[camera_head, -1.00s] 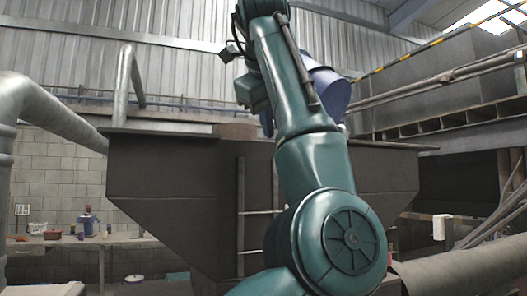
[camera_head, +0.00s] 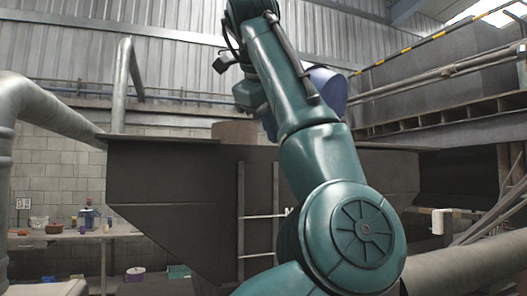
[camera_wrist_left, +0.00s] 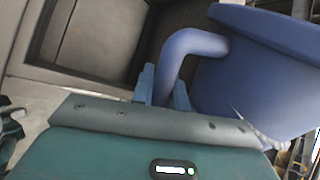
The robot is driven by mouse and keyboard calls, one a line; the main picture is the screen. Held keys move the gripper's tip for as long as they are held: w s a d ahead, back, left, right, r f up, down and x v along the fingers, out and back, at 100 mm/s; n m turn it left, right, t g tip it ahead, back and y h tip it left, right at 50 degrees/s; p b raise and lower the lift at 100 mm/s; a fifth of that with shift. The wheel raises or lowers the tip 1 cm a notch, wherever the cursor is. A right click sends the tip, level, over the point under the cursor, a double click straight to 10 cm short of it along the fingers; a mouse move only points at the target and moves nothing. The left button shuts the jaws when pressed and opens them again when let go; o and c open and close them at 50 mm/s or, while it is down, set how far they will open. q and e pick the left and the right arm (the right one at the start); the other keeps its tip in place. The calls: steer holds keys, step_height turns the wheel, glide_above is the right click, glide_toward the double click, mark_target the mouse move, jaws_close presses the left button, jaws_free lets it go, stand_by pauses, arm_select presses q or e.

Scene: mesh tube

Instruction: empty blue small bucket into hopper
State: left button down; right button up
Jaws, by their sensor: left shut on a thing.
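The blue small bucket (camera_head: 329,92) shows in the head view behind my green left arm, above the hopper's rim line. In the left wrist view the bucket (camera_wrist_left: 255,85) fills the upper right, its curved blue handle (camera_wrist_left: 190,42) reaching left and down. My left gripper (camera_wrist_left: 163,92) is shut on this handle. The bucket's contents are not visible. The hopper (camera_head: 175,185) is a large dark metal bin with sloping sides, behind and beside the arm. My right gripper is not in view.
A thick grey pipe (camera_head: 55,118) runs at the left, and another pipe (camera_head: 470,265) lies at the lower right. A bench (camera_head: 75,235) with small items stands at the back left. A brownish round object (camera_head: 234,132) shows above the hopper's rim.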

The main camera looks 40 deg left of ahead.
arm_select(q)
steer(key=shift+d+p, duration=0.1)
steer(key=shift+p, duration=0.2)
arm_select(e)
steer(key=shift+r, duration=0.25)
arm_select(q)
steer(key=shift+n+h+p, duration=0.3)
steer(key=shift+h+p, duration=0.1)
steer(key=shift+h, duration=0.1)
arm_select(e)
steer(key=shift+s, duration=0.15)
arm_select(q)
steer(key=shift+r, duration=0.1)
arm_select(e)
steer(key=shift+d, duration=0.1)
